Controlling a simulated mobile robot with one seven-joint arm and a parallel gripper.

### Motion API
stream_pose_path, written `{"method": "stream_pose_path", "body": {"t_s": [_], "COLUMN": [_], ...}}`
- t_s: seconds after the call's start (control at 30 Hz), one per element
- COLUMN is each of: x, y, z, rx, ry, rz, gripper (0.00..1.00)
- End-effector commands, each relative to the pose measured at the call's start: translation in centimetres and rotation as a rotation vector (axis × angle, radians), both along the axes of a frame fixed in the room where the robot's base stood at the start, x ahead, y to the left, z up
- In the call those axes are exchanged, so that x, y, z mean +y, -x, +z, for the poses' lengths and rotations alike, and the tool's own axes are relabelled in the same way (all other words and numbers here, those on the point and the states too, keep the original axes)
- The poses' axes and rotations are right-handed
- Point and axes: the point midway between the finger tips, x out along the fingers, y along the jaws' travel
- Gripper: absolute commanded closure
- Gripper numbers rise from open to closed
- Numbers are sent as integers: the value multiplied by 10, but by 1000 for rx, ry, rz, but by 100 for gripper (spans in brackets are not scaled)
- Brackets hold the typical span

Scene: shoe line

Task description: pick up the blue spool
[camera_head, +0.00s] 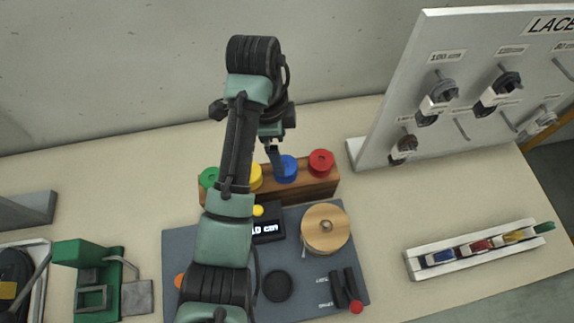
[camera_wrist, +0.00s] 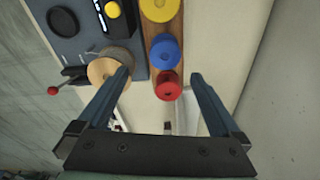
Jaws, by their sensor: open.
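The blue spool (camera_head: 285,169) sits in a wooden rack (camera_head: 318,189) between a yellow spool (camera_head: 256,176) and a red spool (camera_head: 321,162). In the wrist view the blue spool (camera_wrist: 164,54) lies beyond my fingertips, between the yellow spool (camera_wrist: 160,8) and the red spool (camera_wrist: 168,86). My gripper (camera_head: 272,158) is just left of and behind the blue spool in the head view, and partly hidden by the arm. In the wrist view my gripper (camera_wrist: 160,76) is open, its two fingers wide apart with nothing between them held.
A green spool (camera_head: 208,177) is at the rack's left end. A grey mat (camera_head: 345,215) in front carries a wooden disc (camera_head: 326,228) and a red-knobbed lever (camera_head: 355,306). A lace board (camera_head: 400,100) stands at right. A white tray (camera_head: 412,266) holds small coloured pieces.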

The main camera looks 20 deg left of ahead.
Motion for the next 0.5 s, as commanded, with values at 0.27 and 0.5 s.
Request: {"method": "stream_pose_path", "body": {"t_s": [0.27,0.5], "x": [-4,-5], "y": [-3,-4], "z": [-43,-51], "rx": [-3,-3], "ry": [-1,-1], "rz": [0,2], "gripper": [0,0]}}
